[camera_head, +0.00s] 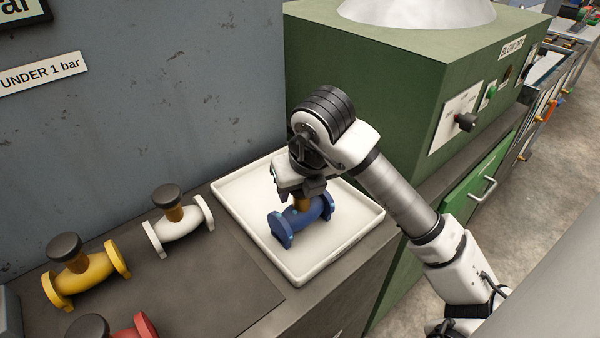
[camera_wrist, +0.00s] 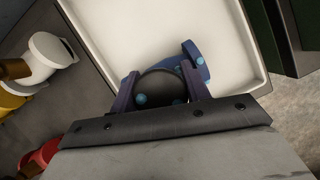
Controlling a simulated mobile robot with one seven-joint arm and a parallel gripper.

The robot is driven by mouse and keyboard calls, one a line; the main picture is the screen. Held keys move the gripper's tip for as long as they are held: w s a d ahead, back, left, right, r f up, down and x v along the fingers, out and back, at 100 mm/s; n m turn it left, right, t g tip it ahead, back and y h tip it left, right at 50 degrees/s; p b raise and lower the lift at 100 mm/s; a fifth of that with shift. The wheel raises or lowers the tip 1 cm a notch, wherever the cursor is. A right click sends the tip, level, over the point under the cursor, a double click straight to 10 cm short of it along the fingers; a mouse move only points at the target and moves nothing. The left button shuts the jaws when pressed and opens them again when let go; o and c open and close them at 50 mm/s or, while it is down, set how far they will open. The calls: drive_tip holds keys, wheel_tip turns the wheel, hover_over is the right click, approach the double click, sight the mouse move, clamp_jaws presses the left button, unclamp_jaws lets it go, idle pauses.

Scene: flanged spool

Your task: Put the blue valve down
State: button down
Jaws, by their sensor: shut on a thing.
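The blue valve (camera_head: 303,219) has two flanges and a brown neck, and it is over the white tray (camera_head: 237,213) in the head view. I cannot tell whether it touches the tray floor. My gripper (camera_head: 302,192) is above it, shut on its top. In the wrist view the fingers of my gripper (camera_wrist: 161,88) stand on both sides of the valve's dark round cap. A blue flange of the valve (camera_wrist: 193,55) shows beyond the cap, and the white tray (camera_wrist: 120,30) lies around it. The rest of the valve is hidden by the cap and gripper.
A white valve (camera_head: 178,222), a yellow valve (camera_head: 85,272) and a red valve (camera_head: 128,328) stand on a dark mat (camera_head: 225,290) left of the tray. A green machine (camera_head: 390,70) stands close behind the tray. A grey wall panel (camera_head: 150,100) rises behind the mat.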

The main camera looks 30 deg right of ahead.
drive_tip(key=shift+f+b, duration=0.2)
drive_tip(key=shift+b, duration=0.1)
drive_tip(key=c, duration=0.7)
unclamp_jaws()
drive_tip(key=b+v, duration=0.1)
drive_tip(key=v, duration=1.1)
drive_tip(key=shift+r, duration=0.2)
